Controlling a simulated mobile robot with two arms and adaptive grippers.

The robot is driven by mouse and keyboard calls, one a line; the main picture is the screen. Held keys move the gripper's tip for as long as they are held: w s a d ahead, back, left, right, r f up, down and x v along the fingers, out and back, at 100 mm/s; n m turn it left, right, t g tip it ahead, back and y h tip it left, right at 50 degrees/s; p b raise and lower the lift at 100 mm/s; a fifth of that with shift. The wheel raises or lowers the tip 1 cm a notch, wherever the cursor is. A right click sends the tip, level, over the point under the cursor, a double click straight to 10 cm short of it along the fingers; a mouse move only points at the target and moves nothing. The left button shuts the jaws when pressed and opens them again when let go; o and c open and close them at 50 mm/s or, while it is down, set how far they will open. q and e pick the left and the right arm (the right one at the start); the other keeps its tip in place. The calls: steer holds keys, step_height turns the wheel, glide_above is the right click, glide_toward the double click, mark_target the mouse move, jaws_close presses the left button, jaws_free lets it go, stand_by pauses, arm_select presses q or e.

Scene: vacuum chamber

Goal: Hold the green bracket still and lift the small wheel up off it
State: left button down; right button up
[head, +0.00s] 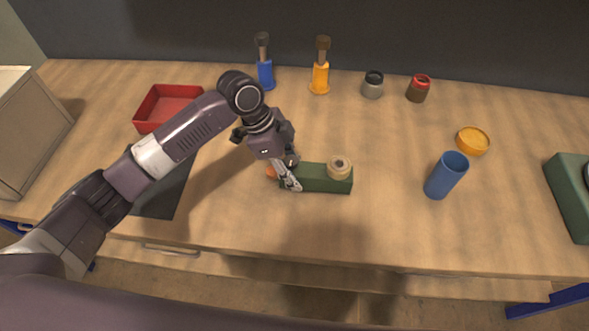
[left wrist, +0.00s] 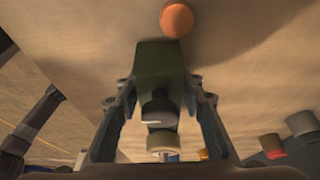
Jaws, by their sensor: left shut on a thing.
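The green bracket (head: 320,180) lies on the wooden table in front of me. The small wheel (head: 339,166), tan with a darker centre, sits on top at the bracket's right end; it also shows in the left wrist view (left wrist: 163,143). My left gripper (head: 290,178) is shut on the bracket's left part, with a finger on either side in the left wrist view. A dark, rounded piece (left wrist: 160,108) stands on the bracket between the fingers. The bracket's left end is partly hidden by the gripper in the head view. My right gripper is not in view.
An orange ball-like thing (left wrist: 176,20) lies just beyond the bracket's left end. A blue cup (head: 446,176) and yellow dish (head: 473,141) stand to the right. A red tray (head: 143,117), blue and yellow holders and two jars are farther back.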

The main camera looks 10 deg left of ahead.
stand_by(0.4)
arm_select(q)
steer(key=shift+f, duration=0.3)
steer(key=c, duration=1.3)
jaws_free()
steer(key=shift+f, duration=0.1)
steer(key=c, duration=1.2)
